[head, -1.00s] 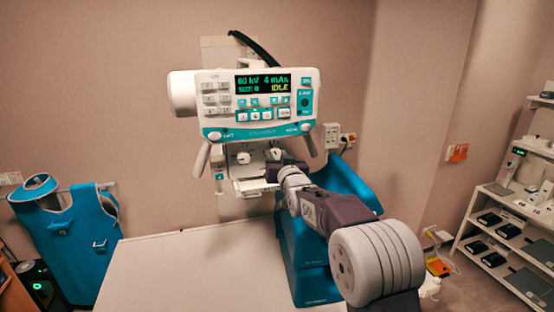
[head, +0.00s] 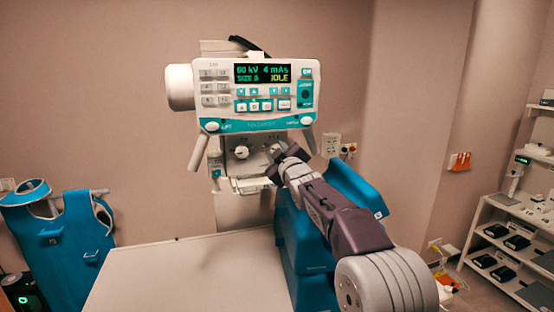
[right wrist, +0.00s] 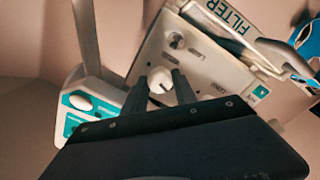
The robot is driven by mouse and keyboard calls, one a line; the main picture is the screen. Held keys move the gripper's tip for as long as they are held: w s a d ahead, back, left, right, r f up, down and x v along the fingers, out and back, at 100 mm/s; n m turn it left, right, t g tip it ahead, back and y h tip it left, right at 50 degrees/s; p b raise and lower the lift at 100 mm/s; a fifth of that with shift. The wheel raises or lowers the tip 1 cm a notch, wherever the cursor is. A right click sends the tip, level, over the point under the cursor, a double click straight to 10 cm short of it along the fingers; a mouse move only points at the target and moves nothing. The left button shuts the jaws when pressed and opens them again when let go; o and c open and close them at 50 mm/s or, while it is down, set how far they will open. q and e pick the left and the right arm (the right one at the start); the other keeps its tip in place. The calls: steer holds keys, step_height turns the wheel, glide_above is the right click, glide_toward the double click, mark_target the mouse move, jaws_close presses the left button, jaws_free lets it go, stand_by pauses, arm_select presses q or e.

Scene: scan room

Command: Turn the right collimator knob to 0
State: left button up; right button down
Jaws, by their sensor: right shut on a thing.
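The collimator box (head: 240,160) hangs under the control console, with two white knobs on its face. The left knob (head: 241,152) is free. My right gripper (head: 274,157) is at the right collimator knob, which it mostly covers in the head view. In the right wrist view, the fingers of my right gripper (right wrist: 160,90) are shut on the right collimator knob (right wrist: 160,80), white with a dark mark. The scale around the gripped knob is too small to read. My left gripper is not in view.
The console (head: 243,95) above reads 60 kV, 4 mAs, IDLE; its size digit is blurred. Handles (head: 198,152) hang beside the collimator. A pale table (head: 190,275) lies below, and a blue chair-like stand (head: 300,245) is behind my right arm. A FILTER label (right wrist: 232,18) shows close by.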

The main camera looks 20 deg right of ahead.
steer(key=shift+n+b, duration=0.4)
steer(key=shift+n, duration=1.5)
steer(key=c, duration=1)
jaws_free()
steer(key=s+b, duration=0.3)
steer(key=s, duration=0.6)
steer(key=shift+f, duration=0.25)
steer(key=shift+w+d, duration=0.1)
